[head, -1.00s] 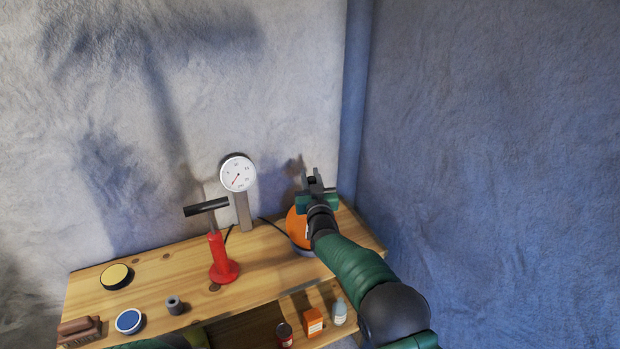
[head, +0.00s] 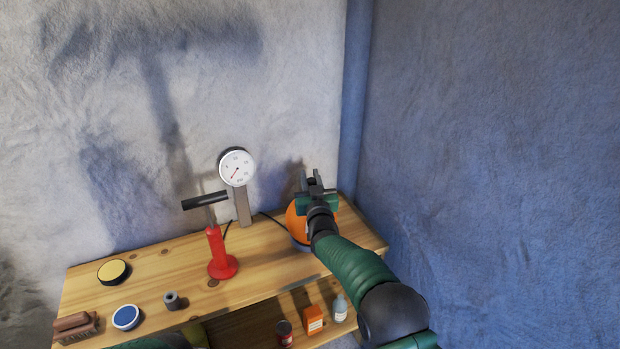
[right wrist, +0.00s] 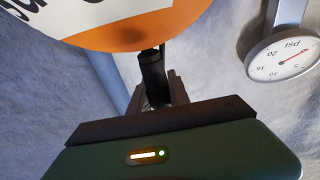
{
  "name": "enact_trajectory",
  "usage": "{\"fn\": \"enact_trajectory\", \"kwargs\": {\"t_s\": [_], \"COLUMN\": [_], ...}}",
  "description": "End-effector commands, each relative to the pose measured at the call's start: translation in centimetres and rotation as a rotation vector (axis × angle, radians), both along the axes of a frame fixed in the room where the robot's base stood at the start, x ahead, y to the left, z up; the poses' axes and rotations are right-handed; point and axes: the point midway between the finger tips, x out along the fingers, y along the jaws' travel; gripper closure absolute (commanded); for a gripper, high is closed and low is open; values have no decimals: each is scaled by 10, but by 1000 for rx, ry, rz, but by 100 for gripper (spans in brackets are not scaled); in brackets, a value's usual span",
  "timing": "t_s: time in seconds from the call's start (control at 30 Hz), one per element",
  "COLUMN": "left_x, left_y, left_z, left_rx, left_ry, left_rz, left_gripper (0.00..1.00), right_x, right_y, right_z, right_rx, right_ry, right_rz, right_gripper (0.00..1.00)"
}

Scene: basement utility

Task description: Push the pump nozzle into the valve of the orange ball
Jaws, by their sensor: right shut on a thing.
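The orange ball (head: 294,226) sits at the right end of the wooden bench, partly hidden by my right gripper and arm. My right gripper (head: 315,184) is above the ball, shut on the black pump nozzle (right wrist: 152,78). In the right wrist view the nozzle's thin tip meets the edge of the ball (right wrist: 135,38), which also shows a white panel. I cannot tell whether the tip is inside the valve or only touching. The red hand pump (head: 217,250) stands upright on the bench, with a black T-handle. My left gripper is out of view.
A round pressure gauge (head: 236,167) on a post stands behind the pump. A yellow-topped tin (head: 113,271), a blue-topped tin (head: 126,317), a grey cylinder (head: 172,300) and a brush (head: 76,326) are at left. A small orange box (head: 313,319) and bottles are on the lower shelf.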

Motion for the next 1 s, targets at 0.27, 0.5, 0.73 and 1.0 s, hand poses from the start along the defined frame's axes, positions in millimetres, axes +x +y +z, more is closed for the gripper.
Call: {"fn": "enact_trajectory", "kwargs": {"t_s": [0.27,0.5,0.73,1.0], "left_x": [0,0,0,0], "left_y": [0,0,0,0], "left_z": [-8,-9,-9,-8], "left_rx": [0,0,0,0], "left_ry": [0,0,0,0], "left_rz": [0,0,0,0], "left_gripper": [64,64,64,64], "right_x": [0,0,0,-7], "right_y": [0,0,0,-1], "right_z": [-10,-13,-12,-11], "right_rx": [0,0,0,0], "right_ry": [0,2,0,0], "right_rz": [0,0,0,0], "right_gripper": [100,63,52,52]}}
